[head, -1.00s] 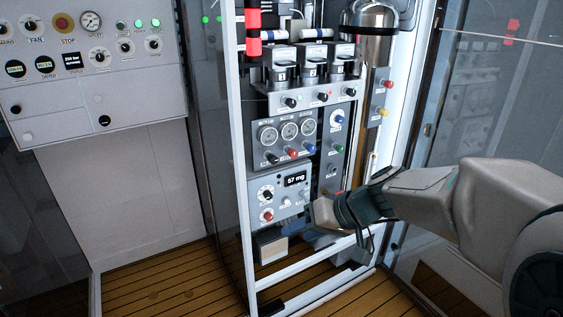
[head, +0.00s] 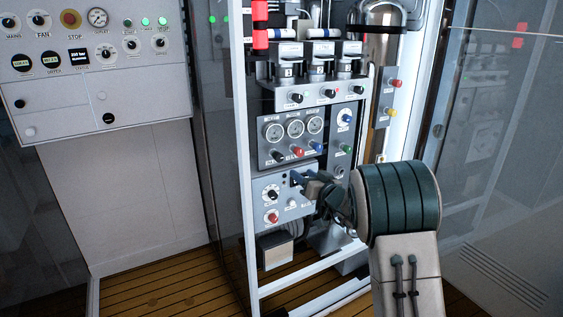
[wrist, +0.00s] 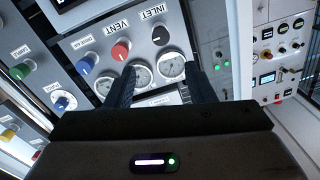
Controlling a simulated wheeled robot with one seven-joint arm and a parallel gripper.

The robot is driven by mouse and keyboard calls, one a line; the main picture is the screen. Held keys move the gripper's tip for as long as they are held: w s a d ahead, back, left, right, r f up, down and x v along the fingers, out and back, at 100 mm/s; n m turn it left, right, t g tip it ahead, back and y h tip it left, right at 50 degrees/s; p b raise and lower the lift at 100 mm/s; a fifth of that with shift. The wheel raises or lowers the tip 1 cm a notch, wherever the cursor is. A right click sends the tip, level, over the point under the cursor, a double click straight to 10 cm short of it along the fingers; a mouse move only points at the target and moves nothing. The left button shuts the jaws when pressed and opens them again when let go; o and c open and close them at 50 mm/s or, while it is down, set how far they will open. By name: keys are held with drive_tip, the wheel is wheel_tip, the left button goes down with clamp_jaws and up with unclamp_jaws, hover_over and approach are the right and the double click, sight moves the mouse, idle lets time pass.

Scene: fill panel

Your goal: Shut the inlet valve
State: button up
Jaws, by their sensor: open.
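The inlet valve is a dark round knob (wrist: 163,35) under the upside-down INLET label in the wrist view. In the head view it is the leftmost knob (head: 277,157) below the three gauges. My gripper (wrist: 160,72) is open and empty, its two dark fingers apart in front of the gauges. The inlet knob lies beyond the fingertips, not between them. In the head view my gripper (head: 303,182) is in front of the lower box, below the knob row. Its fingertips are small there and partly hide the box's display.
A red VENT knob (wrist: 120,50) and a blue knob (wrist: 88,64) sit beside the inlet knob. Above are three gauges (head: 296,128) and a row of valve units. A white frame post (head: 243,150) stands left. A control panel (head: 90,70) is further left.

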sight(280, 158)
drive_tip(key=p+x, duration=0.3)
drive_tip(key=x, duration=1)
drive_tip(key=shift+w+a, duration=0.1)
drive_tip(key=shift+a, duration=0.1)
drive_tip(key=c, duration=1)
